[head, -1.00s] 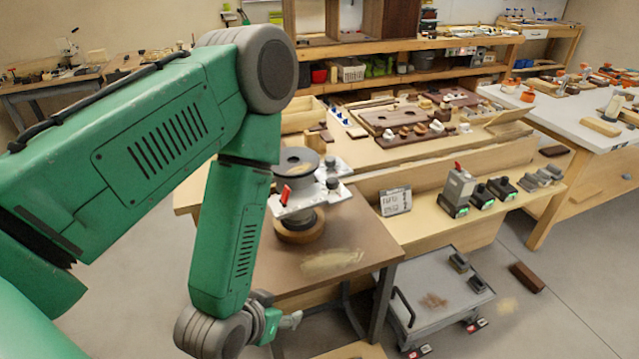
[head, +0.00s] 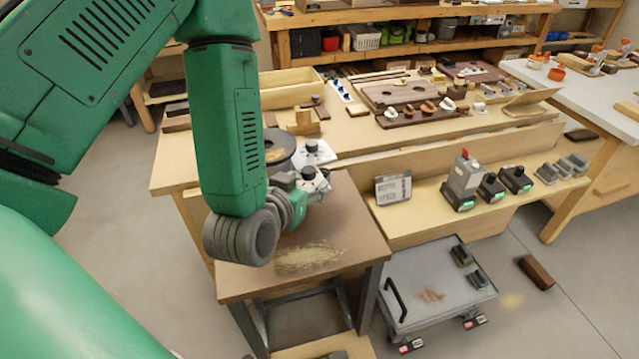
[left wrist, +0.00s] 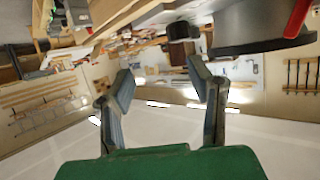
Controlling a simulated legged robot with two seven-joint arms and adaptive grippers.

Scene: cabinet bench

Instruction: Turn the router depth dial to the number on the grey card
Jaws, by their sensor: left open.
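The router (head: 280,150) stands on a small brown-topped table, partly hidden behind my left arm. It has a dark round top and pale metal parts with dark knobs (head: 312,148). I cannot tell which knob is the depth dial, nor read its setting. The grey card (head: 393,188) stands upright on the bench ledge to the right; its dark lettering is too small to read. My left gripper (head: 318,187) is close to the router's near side, its fingers hard to make out. In the left wrist view it is open and empty (left wrist: 163,86), with a dark knob (left wrist: 182,31) beyond the fingers.
A grey tool with a red top (head: 463,178) and black battery blocks (head: 517,179) stand right of the card. A grey cart (head: 437,285) is below. Sawdust (head: 308,258) lies on the brown tabletop. The workbench behind holds wooden parts (head: 400,92).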

